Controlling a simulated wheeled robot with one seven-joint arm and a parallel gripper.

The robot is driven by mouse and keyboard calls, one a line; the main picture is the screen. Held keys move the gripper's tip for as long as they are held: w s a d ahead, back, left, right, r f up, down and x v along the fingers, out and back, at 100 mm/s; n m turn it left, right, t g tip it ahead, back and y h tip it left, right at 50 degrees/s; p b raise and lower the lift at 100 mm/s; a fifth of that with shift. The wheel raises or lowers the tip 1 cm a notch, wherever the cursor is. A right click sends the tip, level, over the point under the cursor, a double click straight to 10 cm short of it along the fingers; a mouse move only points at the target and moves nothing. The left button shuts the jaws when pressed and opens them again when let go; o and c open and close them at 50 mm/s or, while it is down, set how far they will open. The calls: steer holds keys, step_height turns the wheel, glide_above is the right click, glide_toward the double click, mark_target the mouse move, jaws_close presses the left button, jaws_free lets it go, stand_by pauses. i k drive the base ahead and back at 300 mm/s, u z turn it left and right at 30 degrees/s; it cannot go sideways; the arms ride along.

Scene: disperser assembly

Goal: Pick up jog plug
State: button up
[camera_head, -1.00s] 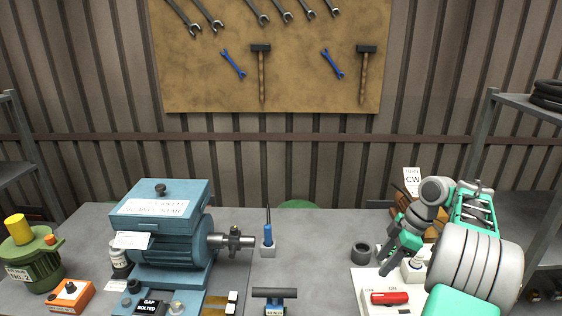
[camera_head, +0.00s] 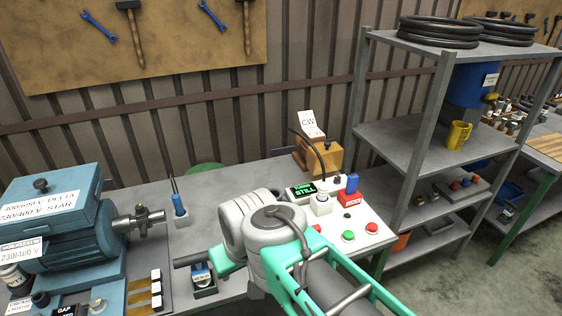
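No part in view is readably labelled as the jog plug, so I cannot tell which one it is. An upright blue piece (camera_head: 352,184) stands in a red labelled block at the back right of the white control panel (camera_head: 377,238). A white block with a round top (camera_head: 321,204) stands left of it, beside a black cable. My gripper (camera_head: 222,262) is at the lower middle, left of the panel, beside a small blue stand (camera_head: 204,283) with a dark bar. My arm hides part of the panel. The fingertips are not clear, so I cannot tell whether they are open.
A blue motor (camera_head: 75,232) is at the left, with an upright blue-handled tool (camera_head: 179,204) near its shaft. A wooden box (camera_head: 318,156) with a CW card stands behind the panel. A metal shelf (camera_head: 415,135) rises at the right. The bench behind my arm is mostly clear.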

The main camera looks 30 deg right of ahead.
mark_target(323, 187)
steer(key=z, duration=1.2)
